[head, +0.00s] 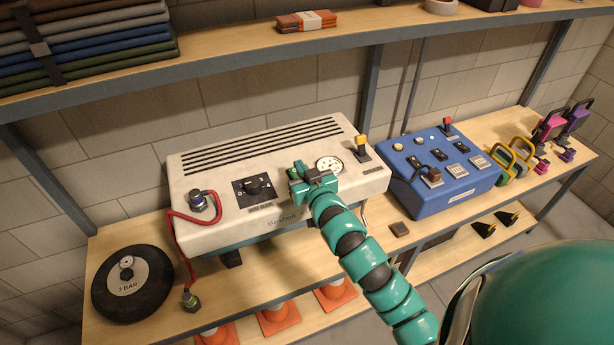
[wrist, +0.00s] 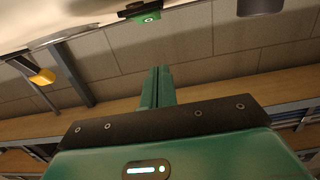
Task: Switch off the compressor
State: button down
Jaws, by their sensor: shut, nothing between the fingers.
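The white machine with a round gauge (head: 329,164) and vents looks like the compressor (head: 225,158); its front lettering is partly hidden. On its top are a black dial (head: 253,188), a yellow-tipped lever (head: 362,146) and a small green switch, which my gripper partly covers in the head view. In the wrist view the green switch (wrist: 149,17) sits ahead of the fingertips, with the yellow lever (wrist: 42,77) to the left. My gripper (head: 303,172) is over the machine's top beside the switch, its fingers (wrist: 157,70) shut and empty. I cannot tell whether they touch the switch.
A blue control box (head: 420,172) with a red-tipped lever stands to the right. A red hose (head: 172,228) hangs at the machine's left, near a black 3 BAR disc (head: 133,285). Coloured clamps (head: 550,130) stand far right. A shelf (head: 250,48) runs above.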

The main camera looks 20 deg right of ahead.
jog(key=shift+w+p, duration=0.35)
jog(key=shift+w, duration=0.75)
jog(key=shift+w+f+p, duration=0.25)
jog(key=shift+f+p, duration=0.2)
jog(key=shift+f, duration=0.65)
jog(key=shift+w+f+p, duration=0.15)
jog(key=shift+f+p, duration=0.2)
jog(key=shift+f, duration=0.7)
